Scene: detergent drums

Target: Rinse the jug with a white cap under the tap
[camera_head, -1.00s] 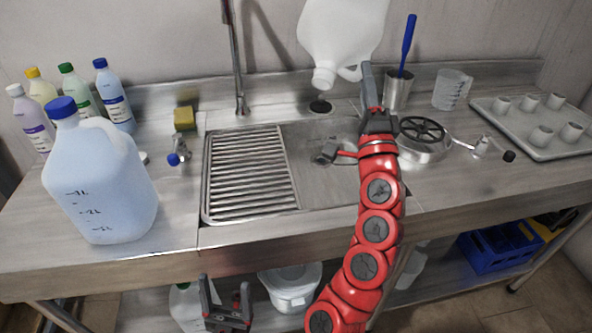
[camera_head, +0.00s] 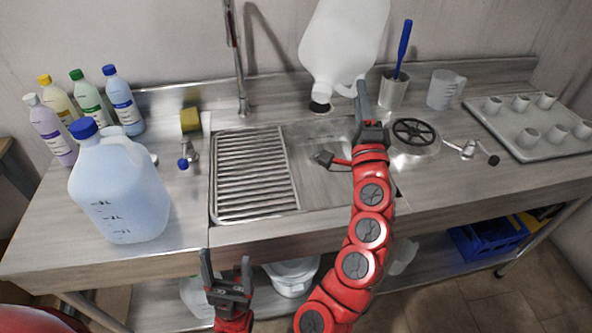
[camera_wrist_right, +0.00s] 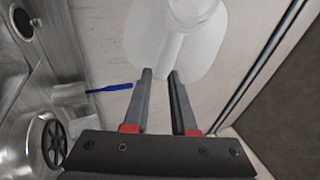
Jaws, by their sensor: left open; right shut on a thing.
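A translucent whitish jug (camera_head: 340,42) hangs tilted, mouth down, above the back right of the sink (camera_head: 325,185). My right gripper (camera_head: 362,92) is shut on the jug's handle. In the right wrist view, its fingertips (camera_wrist_right: 160,76) meet at the jug (camera_wrist_right: 208,50). I cannot make out the cap's colour; a dark round thing (camera_head: 319,107) shows right below the mouth. The tap's tall metal pipe (camera_head: 237,60) stands left of the jug, apart from it. My left gripper (camera_head: 228,268) is open and empty, before the counter's front edge.
A large blue-capped jug (camera_head: 120,195) and several small bottles (camera_head: 122,102) stand on the left. A yellow sponge (camera_head: 190,120) and a blue-knobbed valve (camera_head: 187,157) lie between them and the sink. A cup with a blue brush (camera_head: 403,50), measuring jug (camera_head: 441,90) and tray (camera_head: 510,138) are right.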

